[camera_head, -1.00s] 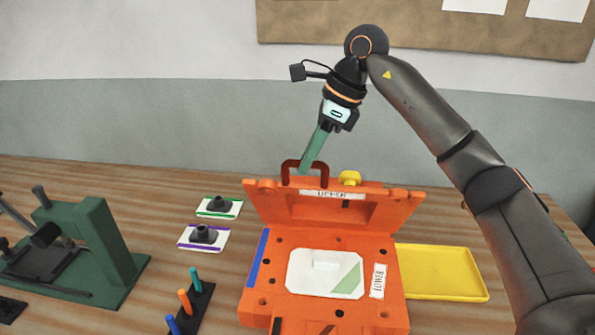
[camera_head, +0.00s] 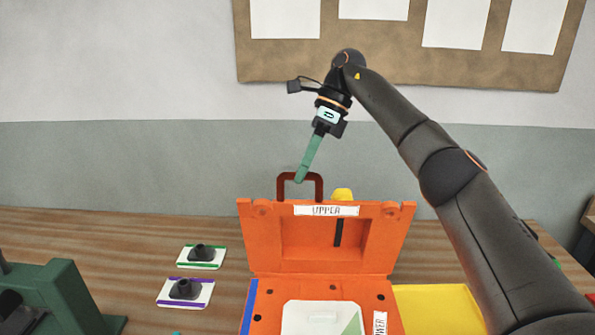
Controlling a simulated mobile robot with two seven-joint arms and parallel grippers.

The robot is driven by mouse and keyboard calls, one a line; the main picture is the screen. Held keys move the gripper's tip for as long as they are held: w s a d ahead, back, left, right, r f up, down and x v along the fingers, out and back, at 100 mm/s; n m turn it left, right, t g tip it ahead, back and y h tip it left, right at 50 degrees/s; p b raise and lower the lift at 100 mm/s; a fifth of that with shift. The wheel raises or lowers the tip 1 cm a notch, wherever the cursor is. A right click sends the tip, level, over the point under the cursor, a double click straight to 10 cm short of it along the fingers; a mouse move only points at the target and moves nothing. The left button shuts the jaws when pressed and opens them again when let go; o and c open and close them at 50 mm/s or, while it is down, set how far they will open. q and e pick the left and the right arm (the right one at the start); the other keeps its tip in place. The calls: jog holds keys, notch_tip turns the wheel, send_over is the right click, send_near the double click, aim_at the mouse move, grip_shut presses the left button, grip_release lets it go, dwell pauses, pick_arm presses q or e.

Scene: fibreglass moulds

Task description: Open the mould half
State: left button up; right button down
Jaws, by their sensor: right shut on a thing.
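The orange mould stands on the wooden table with its upper half (camera_head: 270,237) swung up, close to upright, and labelled "UPPER". Its lower half (camera_head: 265,297) lies flat, with a white and green panel (camera_head: 322,318) in it. A dark red handle (camera_head: 319,187) sticks up from the upper half's top edge. My right gripper (camera_head: 300,179) comes down from above with its green fingers shut on this handle at its left side. A yellow knob (camera_head: 342,194) shows behind the top edge. My left gripper is not in view.
A yellow tray (camera_head: 440,305) lies right of the mould. Left of it are two small cards with dark knobs, one green-edged (camera_head: 202,256), one purple-edged (camera_head: 185,291). A green fixture (camera_head: 58,300) stands at the lower left. The wall is behind.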

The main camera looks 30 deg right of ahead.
jog(key=shift+w+d+f, duration=0.2)
jog(key=shift+d+f, duration=0.25)
jog(key=c, duration=1.2)
grip_release()
jog(key=shift+c, duration=0.2)
jog(key=o, duration=0.3)
jog(key=shift+w+d+f, duration=0.1)
jog(key=shift+w+d, duration=0.1)
jog(key=shift+o, duration=0.7)
jog(key=shift+a, duration=0.15)
jog(key=shift+r, duration=0.3)
